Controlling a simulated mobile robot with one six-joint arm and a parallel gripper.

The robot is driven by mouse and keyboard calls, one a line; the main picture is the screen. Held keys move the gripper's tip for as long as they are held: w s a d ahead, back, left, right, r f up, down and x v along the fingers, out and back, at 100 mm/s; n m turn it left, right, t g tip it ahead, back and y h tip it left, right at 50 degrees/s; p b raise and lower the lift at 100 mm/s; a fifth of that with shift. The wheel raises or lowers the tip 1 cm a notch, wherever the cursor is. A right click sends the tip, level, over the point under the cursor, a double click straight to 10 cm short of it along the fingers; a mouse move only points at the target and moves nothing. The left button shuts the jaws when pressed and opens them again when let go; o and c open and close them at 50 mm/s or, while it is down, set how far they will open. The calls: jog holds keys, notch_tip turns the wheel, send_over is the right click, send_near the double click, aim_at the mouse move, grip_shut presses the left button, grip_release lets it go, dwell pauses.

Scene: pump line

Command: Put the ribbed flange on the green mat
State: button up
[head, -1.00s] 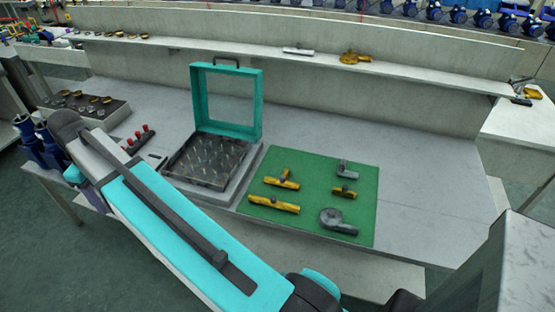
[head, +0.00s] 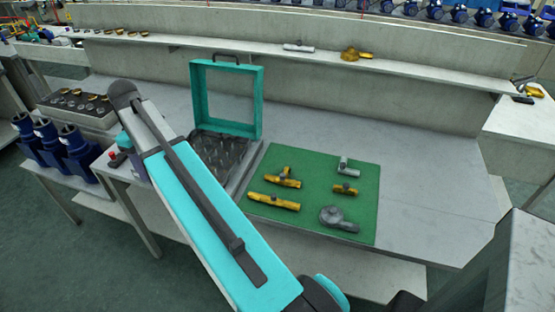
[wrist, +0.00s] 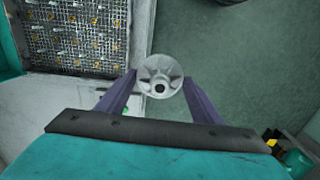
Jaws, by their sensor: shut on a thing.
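The ribbed flange (wrist: 160,76) is a round grey piece with radial ribs and a dark central hole. In the wrist view my gripper (wrist: 161,84) has its two purple fingers on either side of it, shut on it. The flange is held above the grey table edge and floor.
The open teal case (head: 257,105) stands upright-lidded left of the mat; its pin-filled tray (wrist: 75,35) shows in the wrist view. Blue pumps (head: 50,150) and a dark tray (head: 75,108) of parts are at left. The table right of the mat (head: 430,190) is clear.

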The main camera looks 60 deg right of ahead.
jog(key=s+d+m+b, duration=0.1)
jog(key=s+d+m, duration=0.1)
jog(key=s+d, duration=0.6)
jog(key=s+d+f+m+b, duration=0.1)
jog(key=s+d, duration=0.8)
jog(key=d, duration=1.1)
jog(key=s+d+m+b, duration=0.2)
jog(key=s+d+m, duration=0.2)
jog(key=s+d, duration=0.4)
jog(key=d, duration=0.7)
jog(key=shift+s+f, duration=0.35)
jog(key=shift+f, duration=0.05)
jog(key=shift+f+p, duration=0.3)
jog(key=shift+f, duration=2.85)
jog(key=shift+f+p, duration=0.3)
jog(key=shift+f, duration=1.55)
jog(key=shift+f, duration=0.1)
jog(key=o, duration=1.2)
